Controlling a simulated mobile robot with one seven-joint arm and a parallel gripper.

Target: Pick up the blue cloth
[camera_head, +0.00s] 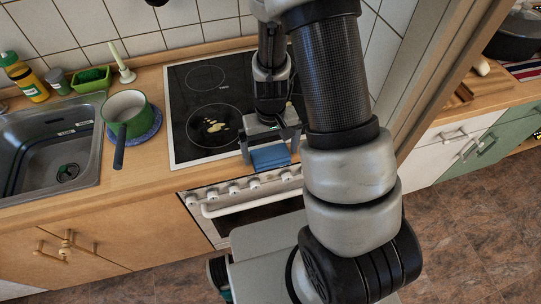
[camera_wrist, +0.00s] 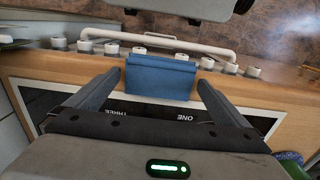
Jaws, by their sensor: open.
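The blue cloth (camera_head: 271,157) lies at the front edge of the counter by the stove, partly behind my gripper in the head view. In the wrist view the blue cloth (camera_wrist: 160,78) shows as a folded rectangle between and just beyond the fingertips. My gripper (camera_head: 270,150) is over the front of the hob and points down toward the cloth. In the wrist view my gripper (camera_wrist: 157,85) is open, one finger on each side of the cloth, with gaps visible. I cannot tell its exact height above the counter.
The black hob (camera_head: 205,115) lies under my gripper. The oven's handle bar (camera_head: 250,203) and knobs are just in front. A green pot (camera_head: 127,112) on a blue mat stands left of the hob, beside the sink (camera_head: 30,150). A wooden partition (camera_head: 440,75) rises on the right.

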